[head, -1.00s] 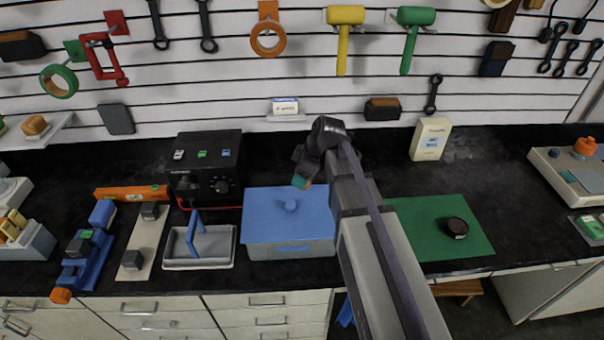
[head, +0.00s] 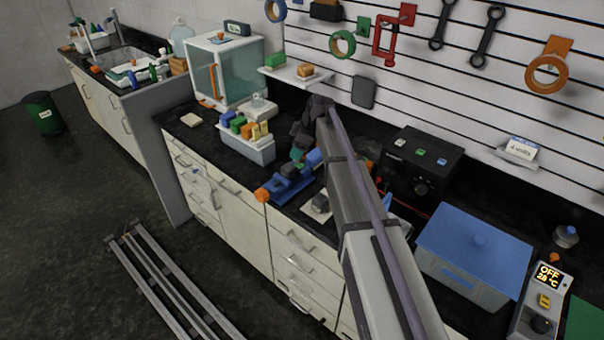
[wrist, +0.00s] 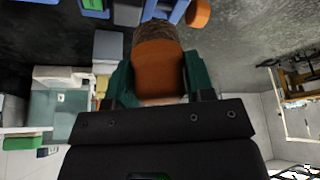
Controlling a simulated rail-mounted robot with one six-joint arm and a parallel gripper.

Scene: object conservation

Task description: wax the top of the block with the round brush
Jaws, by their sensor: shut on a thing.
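My gripper (wrist: 158,80) has green fingers and is shut on the round brush (wrist: 158,66), which shows an orange-brown body and dark bristles at its far end. In the head view my gripper (head: 297,153) hangs just behind the blue vise (head: 292,186); the brush cannot be made out there. A dark grey block (head: 290,170) sits in the vise, close below and in front of my gripper. I cannot tell whether brush and block touch.
A grey bin of coloured items (head: 250,150) stands left of the vise. A glass-fronted cabinet (head: 225,70) is behind it. Right of my arm are a black power box (head: 415,165), a blue-lidded tub (head: 475,245) and a display unit (head: 540,300). A low shelf (head: 285,76) hangs above.

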